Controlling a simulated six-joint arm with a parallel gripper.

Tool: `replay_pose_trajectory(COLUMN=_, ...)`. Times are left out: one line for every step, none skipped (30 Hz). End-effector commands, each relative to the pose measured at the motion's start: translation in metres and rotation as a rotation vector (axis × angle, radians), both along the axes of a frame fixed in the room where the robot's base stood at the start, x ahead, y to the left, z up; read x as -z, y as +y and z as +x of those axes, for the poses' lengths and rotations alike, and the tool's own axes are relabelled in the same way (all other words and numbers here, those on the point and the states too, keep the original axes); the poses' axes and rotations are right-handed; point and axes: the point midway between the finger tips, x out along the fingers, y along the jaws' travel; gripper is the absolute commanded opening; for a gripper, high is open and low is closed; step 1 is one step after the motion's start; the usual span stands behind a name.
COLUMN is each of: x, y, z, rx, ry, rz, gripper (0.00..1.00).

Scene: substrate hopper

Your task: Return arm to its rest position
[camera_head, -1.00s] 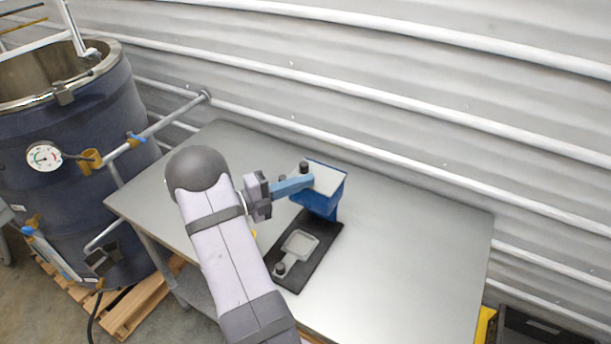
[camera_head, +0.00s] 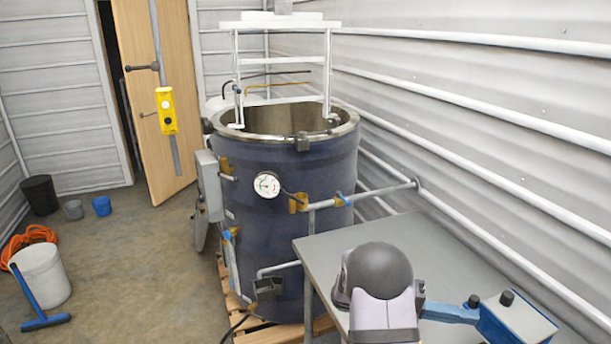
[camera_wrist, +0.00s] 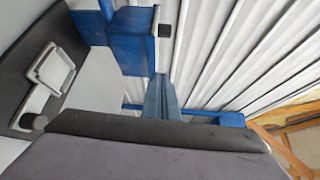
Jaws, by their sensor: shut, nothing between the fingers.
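My gripper (camera_head: 466,313) has slim blue fingers and is at the lower right of the head view, beside the blue hopper (camera_head: 508,326) on the table. Its fingers are shut and empty. In the wrist view the gripper (camera_wrist: 160,82) points toward the blue hopper (camera_wrist: 130,42). I cannot tell whether they touch the hopper. My rounded grey arm joint hides part of the table in the head view.
The metal table (camera_head: 335,250) stands against the corrugated wall. A large dark blue tank (camera_head: 275,230) with a gauge (camera_head: 267,185) stands left of it on a pallet. In the wrist view, a dark base (camera_wrist: 20,55) bears a pale square tray (camera_wrist: 50,75).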

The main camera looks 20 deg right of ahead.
Motion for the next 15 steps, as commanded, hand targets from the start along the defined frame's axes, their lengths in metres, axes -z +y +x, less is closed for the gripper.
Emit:
replay_pose_trajectory(x=0.002, y=0.007, z=-0.003, rx=0.009, ry=-0.065, rz=0.003, gripper=0.00)
replay_pose_trajectory(x=0.005, y=0.012, z=-0.005, rx=0.019, ry=-0.114, rz=0.005, gripper=0.00)
replay_pose_trajectory(x=0.009, y=0.021, z=-0.008, rx=0.035, ry=-0.191, rz=0.007, gripper=0.00)
replay_pose_trajectory(x=0.013, y=0.028, z=-0.011, rx=0.052, ry=-0.255, rz=0.010, gripper=0.00)
replay_pose_trajectory(x=0.017, y=0.036, z=-0.014, rx=0.074, ry=-0.326, rz=0.012, gripper=0.00)
replay_pose_trajectory(x=0.024, y=0.049, z=-0.018, rx=0.108, ry=-0.427, rz=0.013, gripper=0.00)
replay_pose_trajectory(x=0.029, y=0.059, z=-0.021, rx=0.139, ry=-0.506, rz=0.014, gripper=0.00)
replay_pose_trajectory(x=0.035, y=0.071, z=-0.024, rx=0.174, ry=-0.589, rz=0.013, gripper=0.00)
replay_pose_trajectory(x=0.042, y=0.087, z=-0.028, rx=0.228, ry=-0.701, rz=0.011, gripper=0.00)
replay_pose_trajectory(x=0.048, y=0.099, z=-0.030, rx=0.273, ry=-0.786, rz=0.007, gripper=0.00)
replay_pose_trajectory(x=0.053, y=0.112, z=-0.032, rx=0.323, ry=-0.870, rz=0.002, gripper=0.00)
replay_pose_trajectory(x=0.060, y=0.130, z=-0.035, rx=0.395, ry=-0.976, rz=-0.007, gripper=0.00)
replay_pose_trajectory(x=0.065, y=0.143, z=-0.036, rx=0.452, ry=-1.054, rz=-0.015, gripper=0.00)
replay_pose_trajectory(x=0.070, y=0.157, z=-0.038, rx=0.515, ry=-1.130, rz=-0.026, gripper=0.00)
replay_pose_trajectory(x=0.076, y=0.175, z=-0.039, rx=0.603, ry=-1.228, rz=-0.041, gripper=0.00)
